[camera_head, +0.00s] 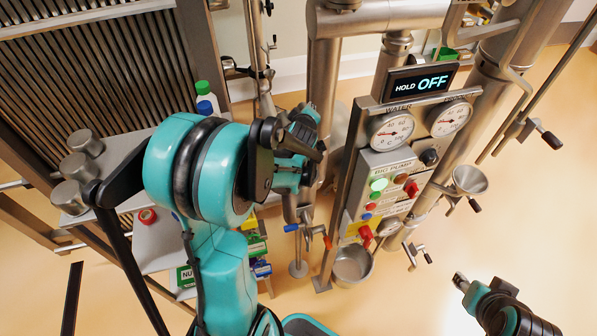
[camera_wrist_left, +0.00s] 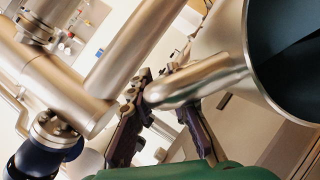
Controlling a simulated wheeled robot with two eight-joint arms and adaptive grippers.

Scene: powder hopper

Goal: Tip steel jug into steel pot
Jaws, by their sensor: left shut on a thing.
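My left gripper (camera_head: 308,140) is raised in front of the hopper pipework, left of the gauge panel. In the left wrist view its dark fingers (camera_wrist_left: 165,110) are shut on the handle of a steel jug (camera_wrist_left: 210,78). The jug's wide dark mouth shows at the right edge, and the rest of it is cut off. In the head view my arm and gripper hide most or all of the jug. A round, open steel pot (camera_head: 352,266) sits low below the gauge panel, to the right of and below my left gripper. My right gripper (camera_head: 462,282) is at the lower right, apart from everything; its jaws are unclear.
The gauge panel (camera_head: 392,180) carries dials, buttons and red handles. A small steel cup (camera_head: 470,180) is mounted on the right pipe. Steel cylinders (camera_head: 85,142) and bottles (camera_head: 205,98) stand on the left shelf.

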